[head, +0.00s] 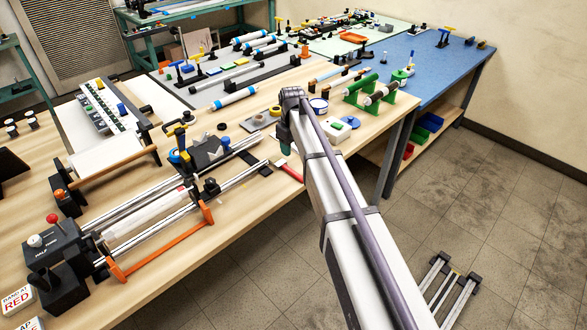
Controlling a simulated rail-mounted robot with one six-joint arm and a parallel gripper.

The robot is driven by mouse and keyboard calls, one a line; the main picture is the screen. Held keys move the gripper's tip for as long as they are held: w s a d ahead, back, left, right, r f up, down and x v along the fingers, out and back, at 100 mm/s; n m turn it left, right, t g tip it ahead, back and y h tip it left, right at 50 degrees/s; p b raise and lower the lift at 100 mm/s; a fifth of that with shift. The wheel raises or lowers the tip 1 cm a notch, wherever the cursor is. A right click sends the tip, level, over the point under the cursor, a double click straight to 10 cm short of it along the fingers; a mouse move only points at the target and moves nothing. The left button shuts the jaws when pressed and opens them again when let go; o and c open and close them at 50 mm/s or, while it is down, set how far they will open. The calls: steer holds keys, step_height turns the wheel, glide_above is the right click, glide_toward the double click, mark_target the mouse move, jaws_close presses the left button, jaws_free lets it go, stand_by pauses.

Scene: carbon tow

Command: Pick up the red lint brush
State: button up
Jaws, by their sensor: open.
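A slim red object (292,173) with a paler end lies on the wooden bench near its front edge; it looks like the red lint brush, though it is small in this view. My arm reaches in from the lower right, and part of it stands close beside the brush. My gripper (286,149) points down at the arm's far end, just above and behind the brush in the picture. It appears apart from the brush and holds nothing that I can see. Its fingers are small and partly hidden, so their exact gap does not show.
A railed fixture with an orange handle (165,243) fills the bench's left front. A dark flat piece (256,164) lies left of the brush. A white box with a green button (340,130) and a blue-and-white tin (318,106) stand behind my arm. The floor right of the bench is mostly clear.

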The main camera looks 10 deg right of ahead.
mark_target(292, 171)
step_height(292, 171, down, 11)
steer(key=b, duration=0.9)
steer(key=shift+s+a+r+b, duration=0.1)
steer(key=shift+r+b, duration=0.05)
steer(key=shift+b, duration=0.15)
steer(key=shift+r, duration=0.25)
jaws_close()
